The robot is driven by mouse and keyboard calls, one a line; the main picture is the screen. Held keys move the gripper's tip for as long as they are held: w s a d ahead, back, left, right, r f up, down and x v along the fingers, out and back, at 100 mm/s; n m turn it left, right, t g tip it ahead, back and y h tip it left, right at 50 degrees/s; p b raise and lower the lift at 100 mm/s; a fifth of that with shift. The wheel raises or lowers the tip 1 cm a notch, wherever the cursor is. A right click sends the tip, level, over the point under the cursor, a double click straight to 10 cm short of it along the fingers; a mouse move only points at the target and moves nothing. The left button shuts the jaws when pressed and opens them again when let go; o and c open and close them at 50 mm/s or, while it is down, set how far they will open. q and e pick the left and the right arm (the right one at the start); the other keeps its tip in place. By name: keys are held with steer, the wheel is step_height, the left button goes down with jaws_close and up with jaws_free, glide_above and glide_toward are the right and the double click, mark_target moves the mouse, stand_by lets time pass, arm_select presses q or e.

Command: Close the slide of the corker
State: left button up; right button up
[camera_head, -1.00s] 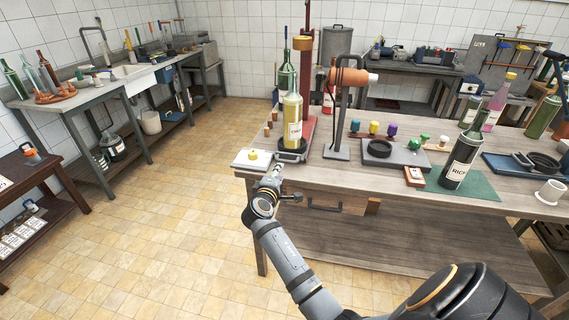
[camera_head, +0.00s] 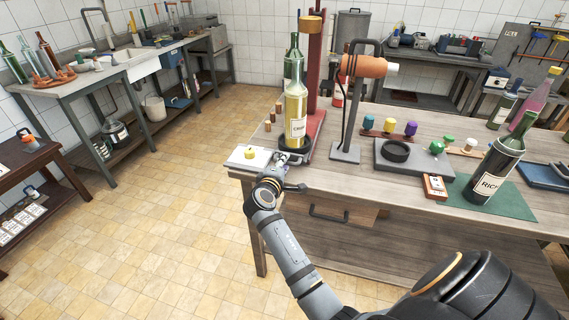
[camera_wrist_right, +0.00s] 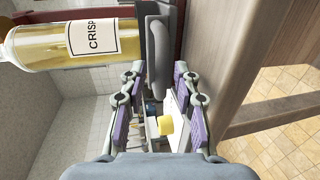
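The corker has a dark red column (camera_head: 314,75) and a red base (camera_head: 313,128) at the left end of the workbench. A yellowish bottle labelled CRISP (camera_head: 295,112) stands upright on a dark round support (camera_head: 291,158) at its front; the bottle also shows sideways in the right wrist view (camera_wrist_right: 75,42). My right gripper (camera_head: 277,168) is low in front of this support, at the bench edge. In the right wrist view its purple-padded fingers (camera_wrist_right: 159,80) are apart, with a grey bar-like part (camera_wrist_right: 158,50) in line with the gap. Contact cannot be told. My left gripper is not in view.
A white plate with a yellow knob (camera_head: 249,155) lies left of the gripper. A grey stand with an orange cylinder (camera_head: 366,66) is right of the corker. A RICH bottle (camera_head: 490,180) stands farther right on a green mat. Tiled floor left of the bench is clear.

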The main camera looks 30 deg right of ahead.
steer(key=shift+c, duration=1.1)
steer(key=shift+d+f, duration=0.1)
steer(key=shift+c, duration=1.2)
jaws_close()
steer(key=shift+w+d, duration=0.4)
steer(key=shift+d, duration=0.05)
steer(key=r+b+x, duration=0.1)
steer(key=x, duration=0.3)
steer(key=r+b+x, duration=0.1)
steer(key=x, duration=0.4)
steer(key=r+b+x, duration=0.1)
steer(key=x, duration=0.4)
steer(key=shift+w+d+f, duration=0.1)
steer(key=shift+w+d, duration=0.1)
steer(key=shift+d, duration=0.1)
steer(key=shift+w+d, duration=0.45)
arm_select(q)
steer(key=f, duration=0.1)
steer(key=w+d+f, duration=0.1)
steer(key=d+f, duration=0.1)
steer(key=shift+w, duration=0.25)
arm_select(e)
steer(key=o, duration=0.5)
jaws_free()
steer(key=shift+s, duration=0.1)
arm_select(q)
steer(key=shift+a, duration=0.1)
arm_select(e)
steer(key=shift+a, duration=0.15)
